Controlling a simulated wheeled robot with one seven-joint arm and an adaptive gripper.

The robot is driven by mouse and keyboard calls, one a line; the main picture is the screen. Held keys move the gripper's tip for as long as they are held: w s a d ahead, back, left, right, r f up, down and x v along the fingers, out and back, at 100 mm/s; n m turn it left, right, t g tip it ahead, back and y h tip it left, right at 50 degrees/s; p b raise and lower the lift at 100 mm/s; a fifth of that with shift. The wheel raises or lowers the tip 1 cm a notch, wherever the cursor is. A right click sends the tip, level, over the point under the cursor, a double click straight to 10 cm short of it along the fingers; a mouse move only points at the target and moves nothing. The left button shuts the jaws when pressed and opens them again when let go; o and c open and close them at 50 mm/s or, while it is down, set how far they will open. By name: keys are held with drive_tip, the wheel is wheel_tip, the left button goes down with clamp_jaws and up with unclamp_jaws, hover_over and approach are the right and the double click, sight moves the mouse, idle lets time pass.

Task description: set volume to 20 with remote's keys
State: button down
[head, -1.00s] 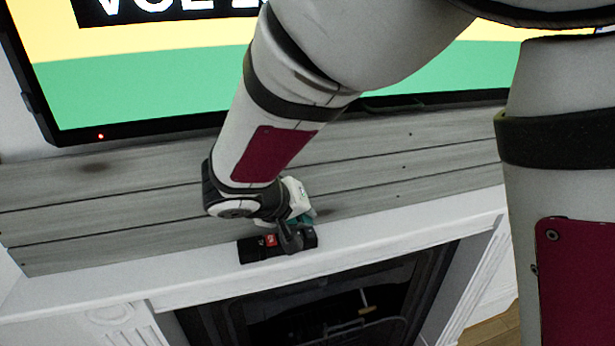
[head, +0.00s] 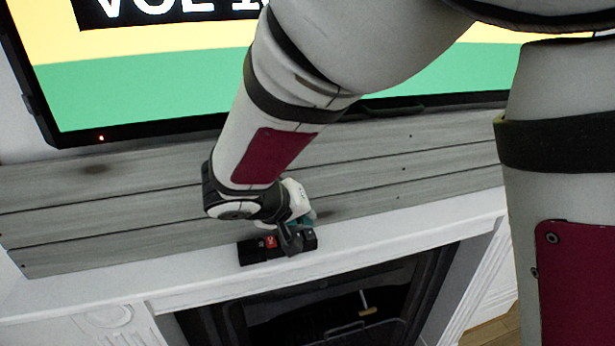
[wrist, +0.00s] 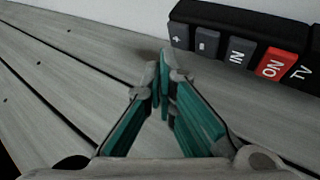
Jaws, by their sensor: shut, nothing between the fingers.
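The black remote (head: 252,253) lies on the white mantel shelf in the head view. The wrist view shows the remote (wrist: 250,22) at upper right, with a red ON key (wrist: 275,65), an IN key (wrist: 238,50), a minus-like key (wrist: 206,44) and a plus-like key (wrist: 177,38). My gripper (head: 291,249) is shut and empty, its fingers over the remote's right part, hiding some keys. In the wrist view my gripper's tips (wrist: 165,62) are beside the plus-like end; contact is unclear. The TV screen (head: 140,80) reads "VOL" and what looks like a 1; my arm hides the rest.
The white mantel shelf (head: 400,233) is clear to the right of the remote. Grey planks (head: 110,195) back it, below the TV. The dark fireplace opening (head: 290,315) is below the shelf's front edge.

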sight(306, 232)
drive_tip(key=shift+f+b, duration=0.8)
idle(1.1)
drive_tip(key=shift+r, duration=0.15)
drive_tip(key=shift+r+p, duration=0.3)
drive_tip(key=shift+r, duration=0.35)
drive_tip(key=shift+r+p, duration=1.1)
drive_tip(key=shift+r, duration=1.4)
idle(0.5)
